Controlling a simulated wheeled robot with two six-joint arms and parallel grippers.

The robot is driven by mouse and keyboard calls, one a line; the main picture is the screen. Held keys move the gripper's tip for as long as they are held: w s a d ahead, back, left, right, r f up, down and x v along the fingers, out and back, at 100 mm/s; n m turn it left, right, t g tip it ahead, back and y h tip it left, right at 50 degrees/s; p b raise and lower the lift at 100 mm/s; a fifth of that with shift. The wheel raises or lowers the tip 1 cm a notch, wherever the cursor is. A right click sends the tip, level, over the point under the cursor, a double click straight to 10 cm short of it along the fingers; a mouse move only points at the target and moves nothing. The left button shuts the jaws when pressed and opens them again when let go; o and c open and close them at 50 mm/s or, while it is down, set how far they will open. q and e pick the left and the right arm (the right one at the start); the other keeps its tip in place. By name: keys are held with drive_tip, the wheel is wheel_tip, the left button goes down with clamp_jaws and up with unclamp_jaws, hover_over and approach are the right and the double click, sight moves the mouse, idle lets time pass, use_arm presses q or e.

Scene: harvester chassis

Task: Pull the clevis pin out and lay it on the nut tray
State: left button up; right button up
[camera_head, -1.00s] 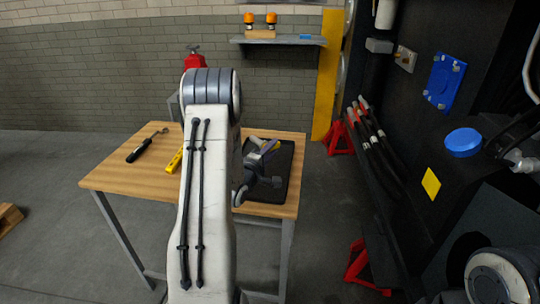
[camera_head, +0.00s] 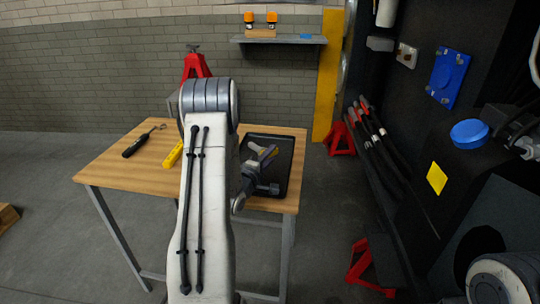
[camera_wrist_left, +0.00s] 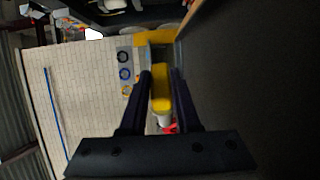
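My left gripper (camera_head: 266,155) is over the black tray (camera_head: 284,188) on the wooden table, partly hidden by my left arm. In the left wrist view its two dark fingers (camera_wrist_left: 160,85) are close together on a yellow piece (camera_wrist_left: 161,92), with a white part below it. I take this for the clevis pin; its full shape does not show. The tray looks like the nut tray; part of it is hidden behind the gripper.
A black-handled tool (camera_head: 142,141) and a yellow tool (camera_head: 174,154) lie on the table (camera_head: 120,174), left of my arm. The dark chassis with a blue plate (camera_head: 449,78) and a blue cap (camera_head: 469,133) stands right. Red stands (camera_head: 369,267) are on the floor.

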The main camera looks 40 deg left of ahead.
use_arm(q)
drive_tip(key=o, duration=0.4)
drive_tip(key=shift+o, duration=0.2)
drive_tip(key=shift+r, duration=0.35)
drive_tip(key=d+r+p, duration=0.1)
drive_tip(key=d+r, duration=0.9)
drive_tip(key=d, duration=0.1)
drive_tip(key=shift+s+d+r+p, duration=0.15)
drive_tip(key=shift+d+p, duration=0.15)
drive_tip(key=shift+d, duration=0.05)
